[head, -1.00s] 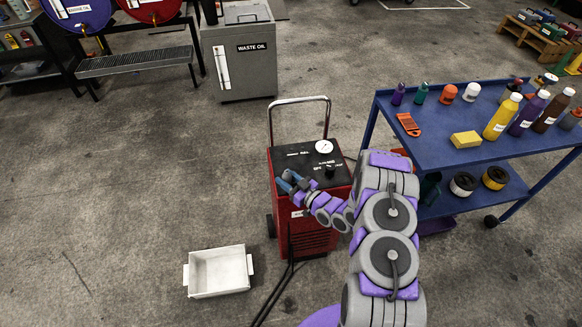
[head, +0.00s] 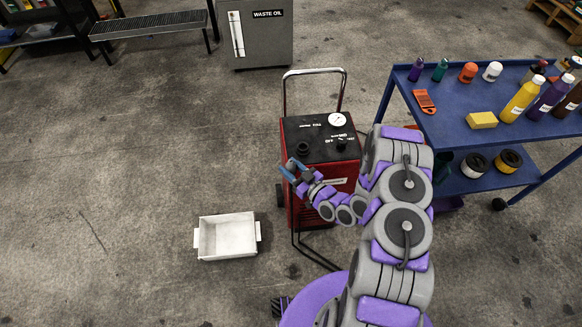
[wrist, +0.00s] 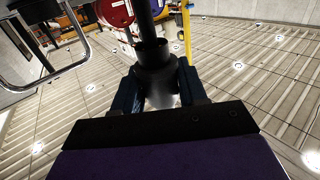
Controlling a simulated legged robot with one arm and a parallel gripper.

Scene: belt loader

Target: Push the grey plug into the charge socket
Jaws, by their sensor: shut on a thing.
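My gripper (head: 296,168) is at the left front edge of the red charger cart (head: 334,176) in the head view. In the wrist view, my gripper (wrist: 158,78) has its two dark blue fingers closed on either side of a dark grey plug (wrist: 158,88). A black stem or cable rises from the plug. The plug shows only as a small dark shape (head: 308,176) in the head view. A round black fitting (head: 303,148) stands on the cart's black top panel, behind the gripper; I cannot tell whether it is the charge socket. The plug looks apart from it.
The cart has a chrome handle (head: 314,73) and a white gauge (head: 337,119). A blue trolley (head: 440,125) with bottles stands at the right. A white tray (head: 228,252) lies on the floor at the left. The floor around the tray is clear.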

